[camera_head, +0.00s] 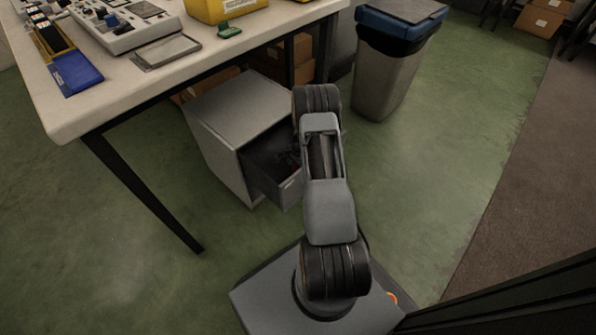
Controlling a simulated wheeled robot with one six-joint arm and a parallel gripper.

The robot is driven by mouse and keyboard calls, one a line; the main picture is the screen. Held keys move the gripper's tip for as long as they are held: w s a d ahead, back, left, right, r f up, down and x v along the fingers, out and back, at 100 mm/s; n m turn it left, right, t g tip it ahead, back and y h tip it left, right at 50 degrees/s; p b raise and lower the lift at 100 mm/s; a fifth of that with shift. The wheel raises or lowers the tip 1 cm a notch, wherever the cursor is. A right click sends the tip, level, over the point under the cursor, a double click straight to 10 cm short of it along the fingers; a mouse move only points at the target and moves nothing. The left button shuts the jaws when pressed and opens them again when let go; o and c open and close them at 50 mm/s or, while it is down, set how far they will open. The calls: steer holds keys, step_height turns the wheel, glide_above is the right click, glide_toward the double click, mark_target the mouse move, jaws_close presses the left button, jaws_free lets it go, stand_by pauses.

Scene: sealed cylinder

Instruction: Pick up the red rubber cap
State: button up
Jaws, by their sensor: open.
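I cannot make out a red rubber cap in this view. An open drawer (286,189) sticks out from a grey cabinet (236,120) under the table. Its inside is dark, with small dark shapes and a faint reddish tint near my arm, too small and dim to tell apart. My arm stands in front of the drawer's right side and hides part of it. My gripper does not show; it is hidden behind the arm or out of the picture.
A white table (150,82) at the upper left holds a blue bin (76,74), a control panel (124,22), a yellow bin (215,8) and a green piece (229,31). A trash can (388,80) stands behind right. Green floor (450,150) is clear at right.

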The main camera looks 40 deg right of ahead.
steer(key=shift+c, duration=0.4)
steer(key=c, duration=0.9)
